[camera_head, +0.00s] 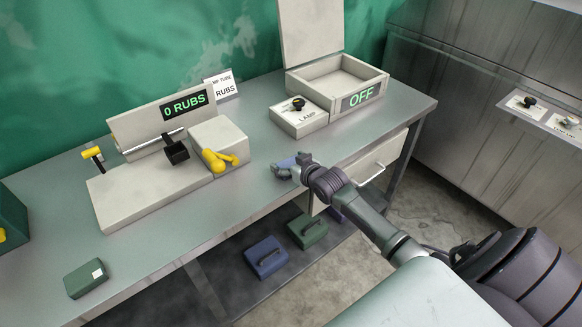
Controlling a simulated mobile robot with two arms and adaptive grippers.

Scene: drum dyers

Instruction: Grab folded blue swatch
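A small folded blue swatch (287,162) lies at the middle of the grey table, mostly hidden behind my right gripper. My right gripper (284,169) is low at the table top, with its fingers at the swatch. The view is too small to tell whether the fingers are apart or closed on the cloth. My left gripper is not in view.
A rubbing device (150,185) with a "0 RUBS" display and yellow handles stands at the left. A lamp control box (299,117) and an open-lidded box (335,80) marked "OFF" stand behind. A dark green block (86,278) lies front left. Blue (266,259) and green (307,232) handled cases sit below.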

